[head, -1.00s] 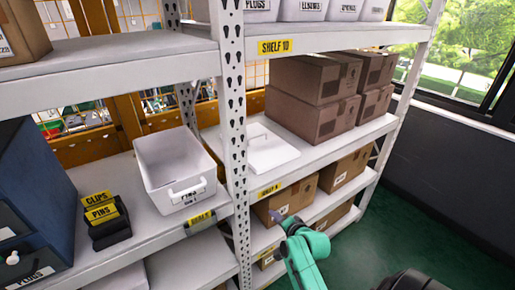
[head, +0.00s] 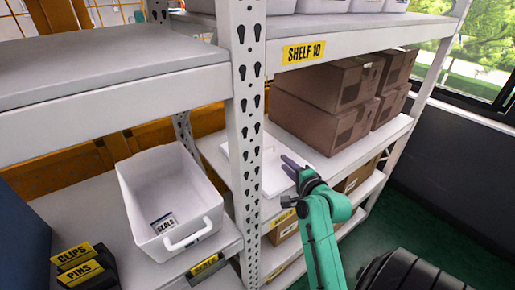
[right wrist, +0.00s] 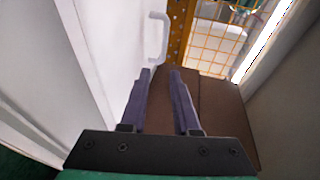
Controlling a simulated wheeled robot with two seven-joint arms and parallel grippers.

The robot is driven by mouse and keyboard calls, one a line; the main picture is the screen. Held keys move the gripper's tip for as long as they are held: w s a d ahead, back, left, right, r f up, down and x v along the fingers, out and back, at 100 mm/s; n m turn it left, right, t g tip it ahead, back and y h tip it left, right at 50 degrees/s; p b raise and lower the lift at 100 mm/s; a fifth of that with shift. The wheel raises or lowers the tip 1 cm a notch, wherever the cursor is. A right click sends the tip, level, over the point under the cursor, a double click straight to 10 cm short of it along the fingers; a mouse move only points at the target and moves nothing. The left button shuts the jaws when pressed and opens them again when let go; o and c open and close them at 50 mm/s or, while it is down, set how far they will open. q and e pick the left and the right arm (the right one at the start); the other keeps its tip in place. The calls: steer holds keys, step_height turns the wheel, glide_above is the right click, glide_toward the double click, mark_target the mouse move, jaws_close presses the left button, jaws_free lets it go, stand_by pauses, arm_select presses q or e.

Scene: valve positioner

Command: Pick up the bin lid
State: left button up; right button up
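The bin lid (head: 273,172) is a flat white plate lying on the middle shelf, right of the perforated post and partly hidden by it. Its raised handle (right wrist: 157,38) shows in the right wrist view, beyond my fingertips. My right gripper (head: 291,165) is at the lid's right side in the head view and hides part of it. In the right wrist view its two fingers (right wrist: 160,75) are apart with nothing between them. I cannot tell whether they touch the lid. My left gripper is not in view.
An open white bin (head: 172,190) stands left of the perforated post (head: 246,120). Brown boxes (head: 318,107) are stacked behind and right of the lid. The upper shelf, marked SHELF 10 (head: 304,52), overhangs the lid. Black CLIPS and PINS holders (head: 82,268) sit at the lower left.

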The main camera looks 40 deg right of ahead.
steer(key=p, duration=0.2)
glide_toward(270, 147)
steer(key=x, duration=0.3)
steer(key=shift+w+d, duration=0.1)
steer(key=shift+w, duration=0.15)
steer(key=p+x, duration=0.1)
steer(key=x, duration=0.5)
steer(key=shift+w+f, duration=0.1)
steer(key=shift+w, duration=0.1)
steer(key=shift+w+d+f, duration=0.1)
steer(key=shift+w+d, duration=0.05)
steer(key=shift+w, duration=0.1)
steer(key=shift+f, duration=0.1)
steer(key=c, duration=0.4)
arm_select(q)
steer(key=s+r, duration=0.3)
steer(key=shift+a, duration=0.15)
arm_select(e)
jaws_close()
